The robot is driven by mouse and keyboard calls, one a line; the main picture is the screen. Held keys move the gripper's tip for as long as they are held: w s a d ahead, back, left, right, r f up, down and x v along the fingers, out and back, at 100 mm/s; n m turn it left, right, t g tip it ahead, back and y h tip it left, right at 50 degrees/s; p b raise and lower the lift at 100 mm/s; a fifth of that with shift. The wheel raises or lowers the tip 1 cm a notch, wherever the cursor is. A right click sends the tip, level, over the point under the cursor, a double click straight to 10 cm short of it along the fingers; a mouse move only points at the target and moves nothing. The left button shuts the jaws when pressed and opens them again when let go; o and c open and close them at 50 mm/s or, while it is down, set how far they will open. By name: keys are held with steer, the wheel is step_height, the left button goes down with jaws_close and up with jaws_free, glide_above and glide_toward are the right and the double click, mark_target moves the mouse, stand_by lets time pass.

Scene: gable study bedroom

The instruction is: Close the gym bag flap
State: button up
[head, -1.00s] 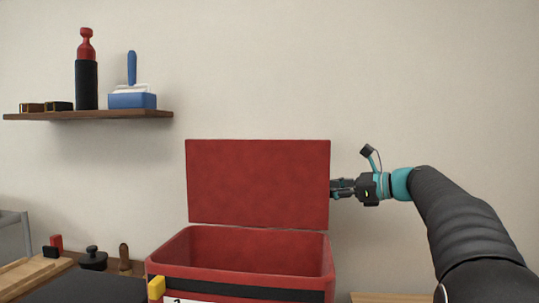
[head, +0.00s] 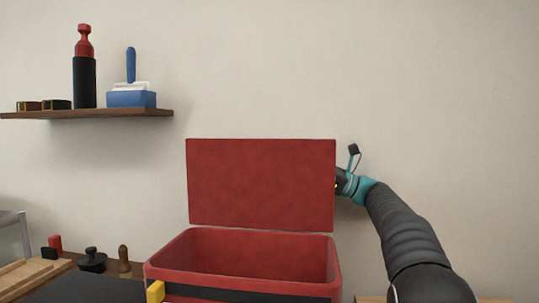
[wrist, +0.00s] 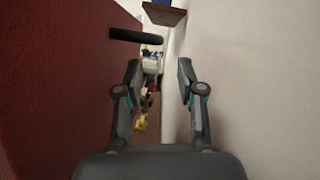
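The gym bag (head: 215,285) is a red box-shaped bag with a dark band, open at the top, in the lower middle of the head view. Its red flap (head: 260,183) stands upright at the back edge. My gripper is at the flap's right edge, its fingers hidden behind the flap in the head view. In the wrist view my gripper (wrist: 160,85) has its two fingers spread with nothing between them. The red flap (wrist: 50,80) fills the left side there, beside the left finger, and I cannot tell whether they touch.
The pale wall (head: 430,100) is close behind the flap; in the wrist view it (wrist: 260,80) runs along the right finger. A shelf (head: 90,114) holding a bottle (head: 84,70) and a blue brush set (head: 131,95) hangs at upper left. Small items stand on the surface at lower left.

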mark_target(271, 154)
steer(key=x, duration=0.8)
